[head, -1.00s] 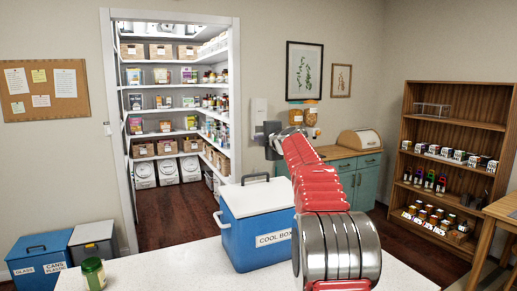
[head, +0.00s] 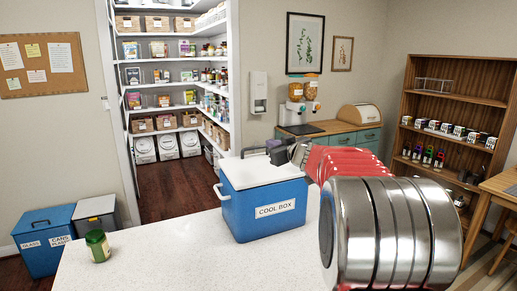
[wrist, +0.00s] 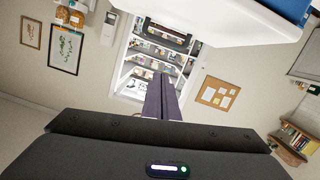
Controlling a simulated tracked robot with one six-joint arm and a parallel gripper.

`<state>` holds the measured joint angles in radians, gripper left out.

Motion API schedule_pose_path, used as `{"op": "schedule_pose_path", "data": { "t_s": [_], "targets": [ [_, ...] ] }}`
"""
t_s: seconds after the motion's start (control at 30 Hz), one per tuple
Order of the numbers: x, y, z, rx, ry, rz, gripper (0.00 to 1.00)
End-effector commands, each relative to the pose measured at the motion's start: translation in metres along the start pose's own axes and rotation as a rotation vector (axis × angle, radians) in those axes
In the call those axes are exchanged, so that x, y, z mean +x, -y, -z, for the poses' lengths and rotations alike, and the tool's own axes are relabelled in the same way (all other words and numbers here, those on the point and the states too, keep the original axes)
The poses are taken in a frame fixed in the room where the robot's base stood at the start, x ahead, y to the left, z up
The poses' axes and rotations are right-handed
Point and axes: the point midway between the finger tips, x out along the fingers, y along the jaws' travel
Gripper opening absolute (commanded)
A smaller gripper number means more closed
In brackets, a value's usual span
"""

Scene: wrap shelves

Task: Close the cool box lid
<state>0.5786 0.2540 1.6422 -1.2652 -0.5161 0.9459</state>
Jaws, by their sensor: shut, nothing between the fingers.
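The cool box (head: 262,212) is a blue box with a label on its front, standing on the pale counter. Its white lid (head: 250,172) lies over the top and looks flat or nearly flat; I cannot tell whether it is fully seated. A dark handle (head: 254,150) stands at the lid's back edge. My gripper (head: 274,146) is by the lid's back right part, and I cannot tell whether it touches. In the wrist view its fingers (wrist: 160,98) are together and empty, with the white lid (wrist: 240,25) close by at the top.
A green jar (head: 97,246) stands at the counter's left. The pale counter (head: 165,255) is clear between jar and cool box. Two bins (head: 45,240) stand on the floor at left. A pantry, a teal cabinet and a wooden shelf (head: 450,125) are behind.

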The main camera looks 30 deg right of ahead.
Motion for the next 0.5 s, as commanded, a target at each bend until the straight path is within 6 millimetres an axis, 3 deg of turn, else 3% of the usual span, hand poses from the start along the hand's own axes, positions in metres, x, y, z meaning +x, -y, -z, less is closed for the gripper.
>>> {"op": "schedule_pose_path", "data": {
  "t_s": [0.07,0.17,0.5],
  "targets": [
    [-0.0004,0.0027,-0.0105,0.110,0.000,-0.003,0.00],
    [-0.0003,0.0017,-0.0068,0.179,-0.013,-0.005,0.00],
    [-0.0001,0.0018,-0.0067,0.198,-0.013,-0.003,0.00]
  ]
}}
